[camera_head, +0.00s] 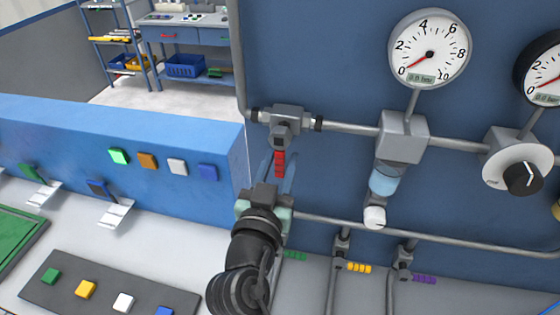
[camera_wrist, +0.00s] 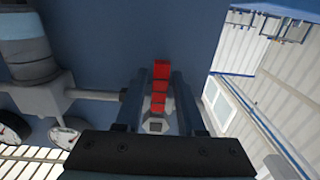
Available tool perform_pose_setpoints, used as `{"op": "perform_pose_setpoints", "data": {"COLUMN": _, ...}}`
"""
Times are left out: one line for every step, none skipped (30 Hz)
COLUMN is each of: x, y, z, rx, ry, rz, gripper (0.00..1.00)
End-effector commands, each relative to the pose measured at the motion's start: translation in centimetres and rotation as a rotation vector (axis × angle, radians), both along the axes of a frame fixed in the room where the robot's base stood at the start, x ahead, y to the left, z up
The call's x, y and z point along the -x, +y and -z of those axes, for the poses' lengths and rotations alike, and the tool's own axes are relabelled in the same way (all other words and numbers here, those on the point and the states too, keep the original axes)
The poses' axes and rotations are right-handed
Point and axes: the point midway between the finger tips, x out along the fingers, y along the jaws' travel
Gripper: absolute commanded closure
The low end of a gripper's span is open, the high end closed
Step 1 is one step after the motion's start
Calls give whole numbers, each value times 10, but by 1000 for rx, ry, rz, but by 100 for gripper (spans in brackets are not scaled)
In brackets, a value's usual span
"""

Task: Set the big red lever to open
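The big red lever (camera_head: 279,165) hangs straight down from a grey valve (camera_head: 281,124) on the pipe along the blue wall, crosswise to the pipe. In the wrist view the red lever (camera_wrist: 160,88) lies between the two dark fingers of my gripper (camera_wrist: 159,80), with a gap on each side. In the head view my gripper (camera_head: 276,172) reaches up from below, its fingers at the sides of the lever. It is open; no contact shows. Part of the lever's lower end is close to the gripper body, and its depth between the fingers is hard to tell.
A pressure gauge (camera_head: 430,48) reading near 0 and a filter unit (camera_head: 403,137) stand right of the valve. A round dial knob (camera_head: 522,178) is farther right. Small green, yellow (camera_head: 360,267) and purple levers sit below. A blue panel with buttons (camera_head: 148,160) is left.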

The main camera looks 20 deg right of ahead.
Motion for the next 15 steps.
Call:
{"op": "perform_pose_setpoints", "data": {"x": 0, "y": 0, "z": 0, "rx": 0, "ry": 0, "rz": 0, "gripper": 73}}
{"op": "perform_pose_setpoints", "data": {"x": 0, "y": 0, "z": 0, "rx": 0, "ry": 0, "rz": 0, "gripper": 78}}
{"op": "perform_pose_setpoints", "data": {"x": 0, "y": 0, "z": 0, "rx": 0, "ry": 0, "rz": 0, "gripper": 86}}
{"op": "perform_pose_setpoints", "data": {"x": 0, "y": 0, "z": 0, "rx": 0, "ry": 0, "rz": 0, "gripper": 91}}
{"op": "perform_pose_setpoints", "data": {"x": 0, "y": 0, "z": 0, "rx": 0, "ry": 0, "rz": 0, "gripper": 96}}
{"op": "perform_pose_setpoints", "data": {"x": 0, "y": 0, "z": 0, "rx": 0, "ry": 0, "rz": 0, "gripper": 100}}
{"op": "perform_pose_setpoints", "data": {"x": 0, "y": 0, "z": 0, "rx": 0, "ry": 0, "rz": 0, "gripper": 100}}
{"op": "perform_pose_setpoints", "data": {"x": 0, "y": 0, "z": 0, "rx": 0, "ry": 0, "rz": 0, "gripper": 100}}
{"op": "perform_pose_setpoints", "data": {"x": 0, "y": 0, "z": 0, "rx": 0, "ry": 0, "rz": 0, "gripper": 100}}
{"op": "perform_pose_setpoints", "data": {"x": 0, "y": 0, "z": 0, "rx": 0, "ry": 0, "rz": 0, "gripper": 100}}
{"op": "perform_pose_setpoints", "data": {"x": 0, "y": 0, "z": 0, "rx": 0, "ry": 0, "rz": 0, "gripper": 100}}
{"op": "perform_pose_setpoints", "data": {"x": 0, "y": 0, "z": 0, "rx": 0, "ry": 0, "rz": 0, "gripper": 100}}
{"op": "perform_pose_setpoints", "data": {"x": 0, "y": 0, "z": 0, "rx": 0, "ry": 0, "rz": 0, "gripper": 100}}
{"op": "perform_pose_setpoints", "data": {"x": 0, "y": 0, "z": 0, "rx": 0, "ry": 0, "rz": 0, "gripper": 100}}
{"op": "perform_pose_setpoints", "data": {"x": 0, "y": 0, "z": 0, "rx": 0, "ry": 0, "rz": 0, "gripper": 100}}
